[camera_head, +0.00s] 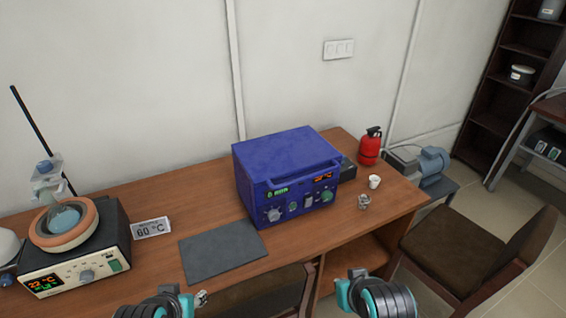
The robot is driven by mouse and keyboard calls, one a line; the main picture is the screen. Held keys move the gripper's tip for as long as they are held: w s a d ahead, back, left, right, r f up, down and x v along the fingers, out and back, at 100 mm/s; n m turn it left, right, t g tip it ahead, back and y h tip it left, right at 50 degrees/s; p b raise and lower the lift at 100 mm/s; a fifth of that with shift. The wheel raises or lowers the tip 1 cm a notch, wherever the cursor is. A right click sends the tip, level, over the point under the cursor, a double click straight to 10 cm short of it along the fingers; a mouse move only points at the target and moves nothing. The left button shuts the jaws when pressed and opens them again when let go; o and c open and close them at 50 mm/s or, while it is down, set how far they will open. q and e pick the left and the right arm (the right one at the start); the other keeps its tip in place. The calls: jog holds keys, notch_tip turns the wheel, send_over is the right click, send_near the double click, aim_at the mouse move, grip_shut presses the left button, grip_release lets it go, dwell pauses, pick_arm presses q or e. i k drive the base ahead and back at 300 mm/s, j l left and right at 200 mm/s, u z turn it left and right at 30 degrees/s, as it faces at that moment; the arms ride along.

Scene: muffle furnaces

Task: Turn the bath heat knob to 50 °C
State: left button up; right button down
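A heating bath (108,235) with a dark casing and cream front stands at the table's left end. An orange ring with a round flask in it sits on top. Its front has a display (44,284) with red digits that seem to read 22 °C, a grey knob (87,275) and a green button or knob (115,266). The knob's pointer is too small to read. My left gripper (199,298) is low at the front edge, right of the bath and apart from it. My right gripper (350,285) is low, right of centre, away from everything. Their finger openings do not show clearly.
A grey mat (222,251) lies before a blue furnace (288,172). A cup (374,181) and red extinguisher (369,146) stand further right. Chairs (463,250) are at the front.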

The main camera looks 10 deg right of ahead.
aim_at(327, 196)
jog(key=z, duration=0.2)
jog(key=k+j+z, duration=0.15)
jog(key=l+u, duration=0.1)
jog(key=u, duration=0.65)
jog(key=l+u, duration=0.1)
jog(key=u, duration=0.25)
jog(key=k+l+u, duration=0.2)
jog(key=l, duration=0.25)
jog(key=l+u, duration=0.2)
jog(key=l, duration=0.25)
jog(key=k+l+u, duration=0.2)
jog(key=l, duration=0.2)
jog(key=k+l+u, duration=0.45)
jog(key=l, duration=0.25)
jog(key=k+l, duration=0.45)
jog(key=l, duration=0.15)
jog(key=k+l, duration=0.45)
jog(key=l, duration=0.15)
